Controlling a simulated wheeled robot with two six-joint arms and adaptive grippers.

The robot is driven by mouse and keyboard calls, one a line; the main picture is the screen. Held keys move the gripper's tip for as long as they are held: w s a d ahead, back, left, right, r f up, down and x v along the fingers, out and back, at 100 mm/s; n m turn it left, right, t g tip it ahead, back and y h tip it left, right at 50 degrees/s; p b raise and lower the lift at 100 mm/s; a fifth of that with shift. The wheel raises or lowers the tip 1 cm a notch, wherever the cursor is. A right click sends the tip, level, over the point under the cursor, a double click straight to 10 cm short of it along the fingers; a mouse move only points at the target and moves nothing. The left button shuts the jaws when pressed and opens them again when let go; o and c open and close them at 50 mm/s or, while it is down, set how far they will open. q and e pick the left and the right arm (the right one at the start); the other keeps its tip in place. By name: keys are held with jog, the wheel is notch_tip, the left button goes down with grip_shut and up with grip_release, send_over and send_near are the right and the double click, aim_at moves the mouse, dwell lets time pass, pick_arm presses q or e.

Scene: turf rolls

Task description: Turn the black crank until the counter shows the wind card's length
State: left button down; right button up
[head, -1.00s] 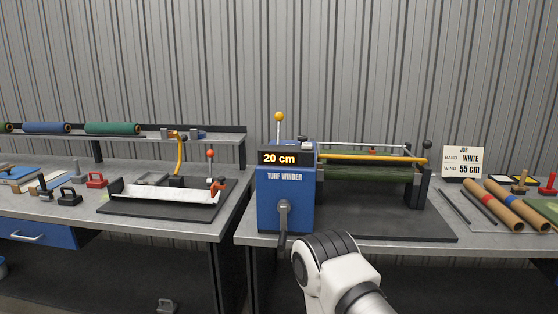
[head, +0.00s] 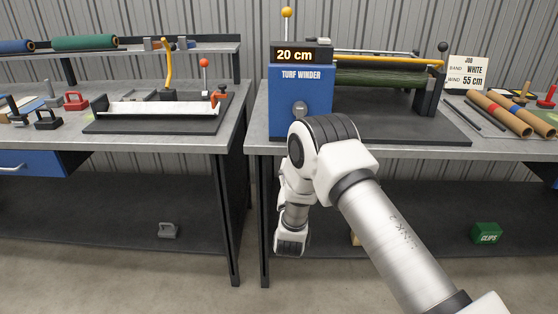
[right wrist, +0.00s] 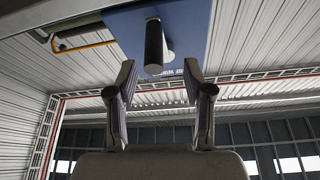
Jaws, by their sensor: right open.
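The blue turf winder (head: 300,90) stands at the front of the right-hand bench, and its counter (head: 294,54) reads 20 cm. The crank's hub (head: 300,108) shows on its front face; the rest of the crank is hidden behind my right arm in the head view. The wind card (head: 466,75) reads band WHITE, wind 55 cm. In the right wrist view the black crank handle (right wrist: 154,44) lies ahead of my right gripper (right wrist: 160,82), lined up with the gap between its open fingers. I cannot tell whether they touch. My left gripper is not in view.
A tray (head: 150,124) with a white strip sits on the left bench. A green clips box (head: 487,233) is on the lower shelf.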

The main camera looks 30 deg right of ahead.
jog(key=x, duration=0.8)
jog(key=shift+s+d+r, duration=0.1)
jog(key=shift+s+d, duration=0.3)
grip_shut()
